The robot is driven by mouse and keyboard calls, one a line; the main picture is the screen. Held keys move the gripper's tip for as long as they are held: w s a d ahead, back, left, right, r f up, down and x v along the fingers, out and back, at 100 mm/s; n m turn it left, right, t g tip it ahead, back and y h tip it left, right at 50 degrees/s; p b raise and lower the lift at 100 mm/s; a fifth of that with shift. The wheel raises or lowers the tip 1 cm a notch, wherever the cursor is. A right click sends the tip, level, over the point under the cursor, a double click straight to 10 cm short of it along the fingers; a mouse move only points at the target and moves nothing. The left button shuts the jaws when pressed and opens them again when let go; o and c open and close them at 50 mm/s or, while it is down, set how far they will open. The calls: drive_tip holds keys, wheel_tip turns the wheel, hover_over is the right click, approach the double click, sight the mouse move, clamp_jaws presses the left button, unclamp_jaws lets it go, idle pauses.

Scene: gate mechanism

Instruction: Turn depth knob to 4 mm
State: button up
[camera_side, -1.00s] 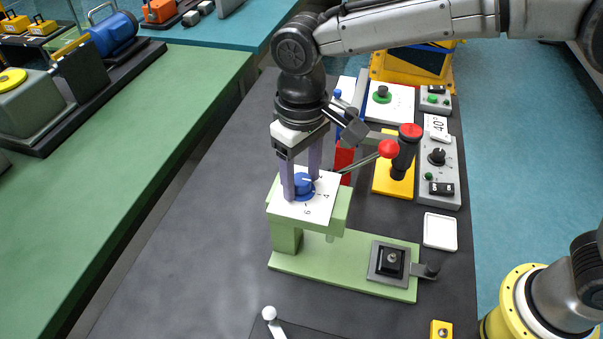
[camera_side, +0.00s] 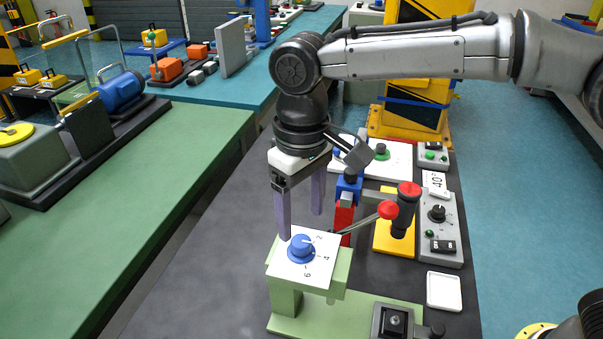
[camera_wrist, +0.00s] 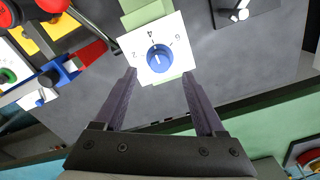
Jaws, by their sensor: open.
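The blue depth knob (camera_side: 301,246) sits on a white dial plate (camera_side: 290,268) marked 2, 4 and 6, on top of a green stand (camera_side: 338,283). The wrist view also shows the knob (camera_wrist: 159,58) and the plate (camera_wrist: 180,62), with the 4 above the knob. The knob carries a small white mark; its exact setting is too small to read. My gripper (camera_side: 300,225) is open and empty above the knob, its two purple fingers apart and clear of it. In the wrist view my gripper (camera_wrist: 159,72) has its fingertips below and to either side of the knob.
A lever with a red ball (camera_side: 388,210) and a black post with a red cap (camera_side: 409,189) stand close right of the knob. A blue-and-red post (camera_side: 347,190) stands behind. A grey control box (camera_side: 438,230) is farther right. The dark table is clear at left.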

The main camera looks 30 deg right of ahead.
sight(302, 241)
wheel_tip(302, 241, up, 8)
idle(0.6)
drive_tip(key=s+d+r+m+t, duration=0.1)
drive_tip(key=s+d+r+m, duration=0.2)
drive_tip(key=d, duration=0.7)
drive_tip(key=s+d+r+m+t, duration=0.1)
drive_tip(key=s+d+r+t, duration=0.3)
drive_tip(key=d, duration=0.6)
drive_tip(key=s+d+f, duration=0.9)
drive_tip(key=s+f, duration=0.4)
drive_tip(key=f, duration=0.1)
drive_tip(key=shift+d+f+t, duration=0.25)
drive_tip(key=shift+t, duration=0.05)
